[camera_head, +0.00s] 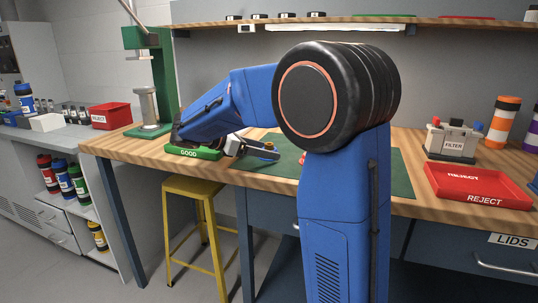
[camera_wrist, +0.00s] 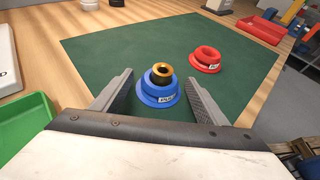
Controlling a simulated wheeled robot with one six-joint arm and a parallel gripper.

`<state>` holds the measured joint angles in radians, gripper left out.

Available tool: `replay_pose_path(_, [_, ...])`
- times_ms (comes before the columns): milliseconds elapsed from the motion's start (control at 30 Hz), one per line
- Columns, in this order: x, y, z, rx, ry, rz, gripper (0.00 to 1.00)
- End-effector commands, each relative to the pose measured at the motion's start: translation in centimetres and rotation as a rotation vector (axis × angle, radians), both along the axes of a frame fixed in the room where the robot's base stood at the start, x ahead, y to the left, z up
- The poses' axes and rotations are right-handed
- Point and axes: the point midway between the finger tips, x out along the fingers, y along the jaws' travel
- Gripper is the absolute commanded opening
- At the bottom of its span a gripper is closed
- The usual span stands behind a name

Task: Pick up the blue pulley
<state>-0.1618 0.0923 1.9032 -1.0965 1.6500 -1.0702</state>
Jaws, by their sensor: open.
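The blue pulley (camera_wrist: 158,97) is a round, stepped disc with a gold and black hub on top and a white label on its front. It sits upright on the green mat (camera_wrist: 110,55). My gripper (camera_wrist: 160,76) is open, with one finger on each side of the pulley in the wrist view. Gaps show between both fingers and the pulley, so nothing is held. In the head view my gripper (camera_head: 252,150) is over the left part of the mat, and the pulley is mostly hidden there, with its gold hub (camera_head: 269,145) showing.
A red pulley (camera_wrist: 206,62) stands on the mat, behind and right of the blue one. A green tray marked GOOD (camera_head: 190,153) is at the left, a red REJECT tray (camera_head: 478,186) at the right. A filter box (camera_head: 452,142) stands behind the red tray.

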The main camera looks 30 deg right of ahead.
Motion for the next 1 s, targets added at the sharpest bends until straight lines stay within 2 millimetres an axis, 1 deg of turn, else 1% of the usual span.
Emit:
replay_pose_path(33, [0.0, 0.0, 0.0, 0.0, 0.0, 0.0, 0.67])
replay_pose_path(67, [0.0, 0.0, 0.0, 0.0, 0.0, 0.0, 0.65])
replay_pose_path(100, [0.0, 0.0, 0.0, 0.0, 0.0, 0.0, 0.55])
replay_pose_path(167, [0.0, 0.0, 0.0, 0.0, 0.0, 0.0, 0.41])
replay_pose_path(200, [0.0, 0.0, 0.0, 0.0, 0.0, 0.0, 0.31])
replay_pose_path(267, [0.0, 0.0, 0.0, 0.0, 0.0, 0.0, 0.17])
replay_pose_path(500, [0.0, 0.0, 0.1, 0.0, -0.001, 0.0, 0.17])
replay_pose_path(633, [0.0, 0.0, 0.9, 0.001, -0.004, 0.001, 0.17])
replay_pose_path(767, [0.0, 0.0, 2.8, 0.0, -0.004, -0.001, 0.17])
replay_pose_path(1000, [0.0, 0.0, 7.2, 0.0, -0.004, -0.001, 0.17])
